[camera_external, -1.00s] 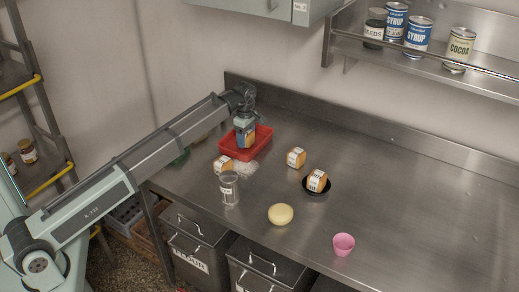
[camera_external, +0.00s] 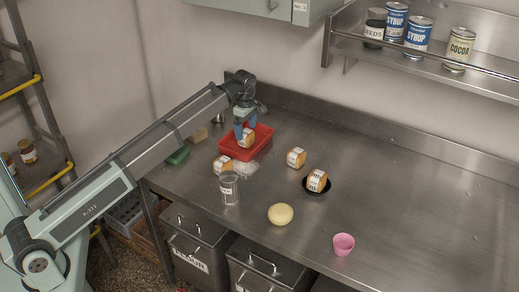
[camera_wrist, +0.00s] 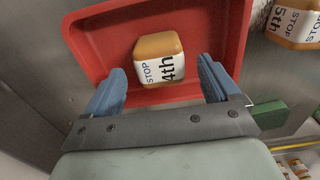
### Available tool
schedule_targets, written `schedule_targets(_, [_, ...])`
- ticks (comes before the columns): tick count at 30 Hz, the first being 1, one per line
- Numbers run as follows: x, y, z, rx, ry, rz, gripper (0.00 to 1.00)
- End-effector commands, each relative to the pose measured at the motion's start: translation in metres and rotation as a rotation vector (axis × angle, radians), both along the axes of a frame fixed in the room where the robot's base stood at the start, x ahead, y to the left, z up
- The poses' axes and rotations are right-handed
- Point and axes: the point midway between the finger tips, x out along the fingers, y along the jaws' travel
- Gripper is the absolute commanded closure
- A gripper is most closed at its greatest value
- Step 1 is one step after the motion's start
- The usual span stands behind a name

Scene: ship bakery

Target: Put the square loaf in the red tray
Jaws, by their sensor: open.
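A squarish orange-brown loaf (camera_external: 245,138) with a white label lies in the red tray (camera_external: 262,147) at the back left of the counter. In the wrist view the loaf (camera_wrist: 160,60) reads "STOP 4th" and rests on the floor of the red tray (camera_wrist: 100,45), near one wall. My gripper (camera_external: 245,127) is just above the loaf. In the wrist view its blue fingers are open (camera_wrist: 158,80), one on each side of the loaf and apart from it, with nothing held.
A glass jar (camera_external: 229,187), yellow round (camera_external: 281,214), pink cup (camera_external: 343,244) and green block (camera_external: 178,155) are nearby. The right counter is clear.

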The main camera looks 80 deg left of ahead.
Motion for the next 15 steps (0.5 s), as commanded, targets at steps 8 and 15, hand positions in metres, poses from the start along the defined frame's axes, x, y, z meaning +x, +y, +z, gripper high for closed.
schedule_targets(8, [0.001, 0.001, 0.05, 0.001, -0.001, 0.0, 0.11])
schedule_targets(15, [0.0, 0.0, 0.071, -0.001, 0.001, 0.0, 0.11])
